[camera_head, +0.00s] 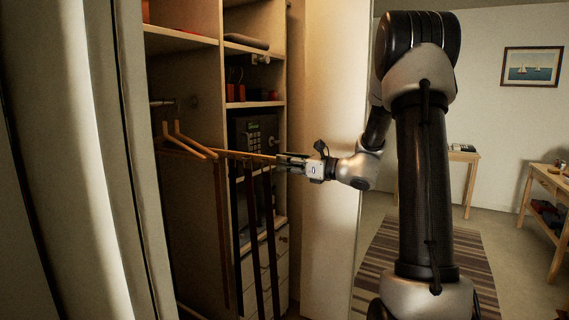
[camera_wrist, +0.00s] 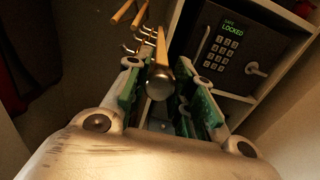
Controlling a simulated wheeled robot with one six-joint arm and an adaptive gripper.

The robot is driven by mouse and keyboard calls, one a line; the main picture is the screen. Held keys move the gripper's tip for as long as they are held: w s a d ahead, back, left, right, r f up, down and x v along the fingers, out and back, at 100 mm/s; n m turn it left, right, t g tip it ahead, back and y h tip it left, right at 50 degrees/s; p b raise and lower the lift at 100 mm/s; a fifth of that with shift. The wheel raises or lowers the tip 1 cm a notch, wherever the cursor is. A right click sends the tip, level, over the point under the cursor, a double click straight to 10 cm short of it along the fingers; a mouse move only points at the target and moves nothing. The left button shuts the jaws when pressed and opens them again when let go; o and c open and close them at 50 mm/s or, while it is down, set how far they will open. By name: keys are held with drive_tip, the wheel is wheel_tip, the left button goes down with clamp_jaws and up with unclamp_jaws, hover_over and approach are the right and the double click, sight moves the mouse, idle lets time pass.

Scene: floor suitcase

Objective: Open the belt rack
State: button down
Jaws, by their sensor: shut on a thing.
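The belt rack (camera_head: 245,156) is a light wooden bar at the front of the open wardrobe, with dark belts (camera_head: 252,235) hanging from it. In the wrist view the rack (camera_wrist: 161,55) shows as a bar with a round metal end cap and small metal hooks beside it. My gripper (camera_head: 285,161) is shut on the near end of the rack. In the wrist view its green-padded fingers (camera_wrist: 168,95) lie on either side of the bar's end. The rack's far end is hard to make out behind the hangers.
Wooden hangers (camera_head: 186,143) hang to the left of the rack. A safe with a keypad (camera_head: 254,132) sits on a shelf behind it; its display reads LOCKED in the wrist view (camera_wrist: 233,50). A pale door panel (camera_head: 333,240) stands right of the wardrobe. Striped rug (camera_head: 440,265) lies farther right.

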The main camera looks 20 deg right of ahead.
drive_tip(key=c, duration=1.2)
unclamp_jaws()
drive_tip(key=v, duration=1.2)
